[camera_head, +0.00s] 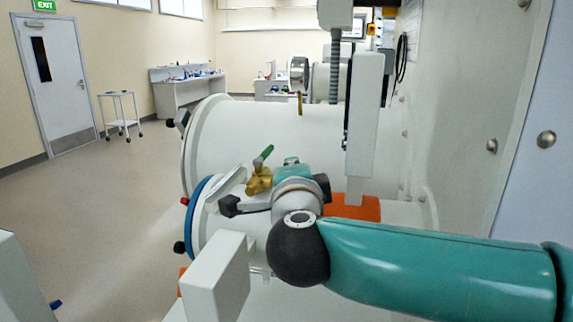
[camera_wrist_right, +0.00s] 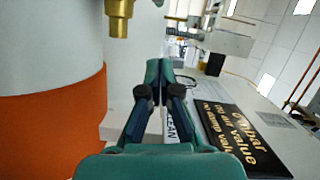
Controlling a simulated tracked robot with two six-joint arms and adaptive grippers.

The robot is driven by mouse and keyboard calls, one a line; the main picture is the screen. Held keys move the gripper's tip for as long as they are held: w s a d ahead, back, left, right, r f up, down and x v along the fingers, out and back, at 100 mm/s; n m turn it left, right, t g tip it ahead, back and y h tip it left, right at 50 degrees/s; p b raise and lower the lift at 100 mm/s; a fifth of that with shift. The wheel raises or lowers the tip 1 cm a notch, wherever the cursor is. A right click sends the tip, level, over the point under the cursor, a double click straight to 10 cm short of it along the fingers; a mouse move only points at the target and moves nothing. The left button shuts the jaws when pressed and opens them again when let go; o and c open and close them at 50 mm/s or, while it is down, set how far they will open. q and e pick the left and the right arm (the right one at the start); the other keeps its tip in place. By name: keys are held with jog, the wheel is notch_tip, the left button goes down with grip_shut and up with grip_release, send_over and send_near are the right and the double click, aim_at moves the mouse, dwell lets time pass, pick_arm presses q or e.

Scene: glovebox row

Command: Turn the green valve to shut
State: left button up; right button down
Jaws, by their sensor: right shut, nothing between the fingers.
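The valve's green handle (camera_head: 263,156) stands tilted up to the right on a brass body (camera_head: 259,180), on the white cylinder in the head view. My right gripper (camera_head: 291,161) is just right of the valve, its fingers partly hidden by its own wrist. In the right wrist view the gripper (camera_wrist_right: 158,68) is shut with nothing in its fingers. A brass fitting (camera_wrist_right: 120,18) hangs at upper left there, apart from the fingertips; the green handle is not seen in that view. My left gripper is not in view.
An orange band (camera_wrist_right: 52,125) wraps a white cylinder left of the gripper. A black sign with gold lettering (camera_wrist_right: 238,142) lies to its right. In the head view, a blue-rimmed port (camera_head: 190,215) is at left. Floor is open further left, towards a trolley (camera_head: 120,112).

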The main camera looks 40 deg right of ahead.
aim_at(265, 155)
jog(key=x, duration=0.2)
jog(key=p+x, duration=0.1)
jog(key=x, duration=0.2)
jog(key=d+x, duration=0.1)
jog(key=x, duration=0.2)
jog(key=shift+s, duration=0.15)
jog(key=w+a, duration=0.1)
jog(key=w+a+p, duration=0.1)
jog(key=shift+w+f, duration=0.25)
jog(key=shift+w, duration=0.05)
jog(key=shift+w+a+f, duration=0.15)
jog(key=shift+w+a, duration=0.05)
jog(key=shift+w, duration=0.1)
